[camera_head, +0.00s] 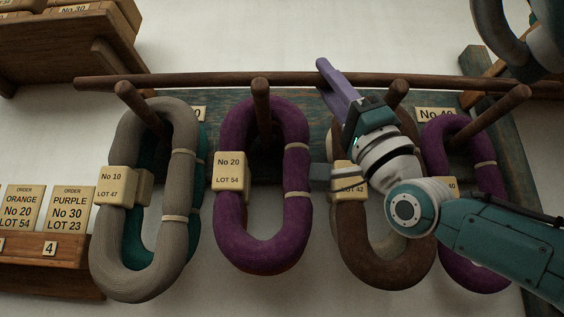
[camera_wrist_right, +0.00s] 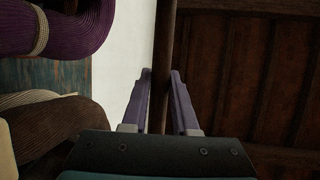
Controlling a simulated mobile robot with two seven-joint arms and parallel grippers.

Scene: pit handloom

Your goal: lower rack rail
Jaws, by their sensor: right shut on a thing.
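The rack rail (camera_head: 200,80) is a long, thin dark brown rod. It runs nearly level across the head view, along the line of the peg tips; I cannot tell whether it touches them. My right gripper (camera_head: 325,70) has purple fingers and is shut on the rail right of its middle. In the right wrist view, the rail (camera_wrist_right: 165,45) runs between the two fingers (camera_wrist_right: 162,100). My left gripper is not in view.
Wooden pegs (camera_head: 261,103) carry a grey hank (camera_head: 107,240), a purple hank (camera_head: 228,215), a brown hank (camera_head: 375,270) and another purple hank (camera_head: 480,280), several with tags. A wooden shelf (camera_head: 60,65) is at upper left. Order cards (camera_head: 72,208) stand on a lower ledge (camera_head: 45,268).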

